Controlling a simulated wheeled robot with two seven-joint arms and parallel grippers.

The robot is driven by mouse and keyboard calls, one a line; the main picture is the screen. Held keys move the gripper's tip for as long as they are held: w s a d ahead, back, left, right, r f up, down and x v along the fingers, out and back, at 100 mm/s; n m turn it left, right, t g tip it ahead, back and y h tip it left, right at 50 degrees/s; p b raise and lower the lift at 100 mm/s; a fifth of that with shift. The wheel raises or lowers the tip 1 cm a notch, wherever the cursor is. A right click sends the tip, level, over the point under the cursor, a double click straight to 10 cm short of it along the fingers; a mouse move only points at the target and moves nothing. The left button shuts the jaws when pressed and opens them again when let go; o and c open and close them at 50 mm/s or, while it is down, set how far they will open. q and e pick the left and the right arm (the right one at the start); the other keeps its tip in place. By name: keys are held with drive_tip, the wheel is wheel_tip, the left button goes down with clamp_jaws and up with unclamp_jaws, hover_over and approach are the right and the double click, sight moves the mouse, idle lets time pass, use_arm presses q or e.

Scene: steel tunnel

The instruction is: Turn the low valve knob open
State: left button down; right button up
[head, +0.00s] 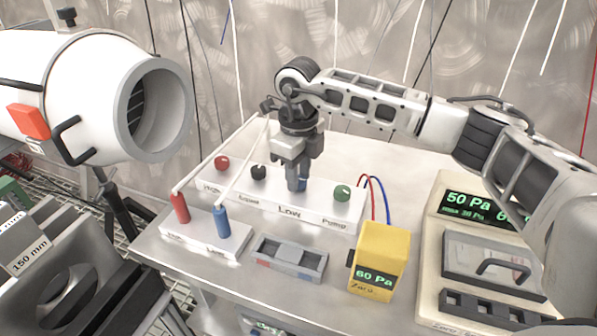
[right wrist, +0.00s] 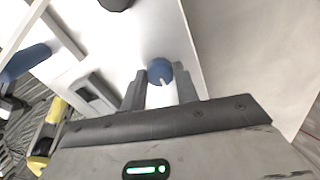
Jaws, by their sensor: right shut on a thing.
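The low valve knob is blue, on the white valve block (head: 335,212) above the label "Low". In the head view my right gripper (head: 297,184) points straight down over it and hides most of it. In the right wrist view the blue knob (right wrist: 160,71) with a white pointer mark sits between the tips of my right gripper (right wrist: 160,88), which is shut on it. A red knob (head: 222,163), a black knob (head: 258,172) and a green knob (head: 341,193) are on the same block. My left gripper is not in view.
In front stand a holder with red (head: 180,207) and blue (head: 222,221) tube ends, a grey tray (head: 289,258) and a yellow gauge (head: 378,262) reading 60 Pa. A display panel (head: 480,207) is at right, a white cylinder (head: 95,95) at left.

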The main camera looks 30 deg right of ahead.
drive_tip(key=shift+w+r, duration=0.1)
drive_tip(key=o, duration=1)
drive_tip(key=shift+c, duration=0.2)
wheel_tip(320, 180, up, 16)
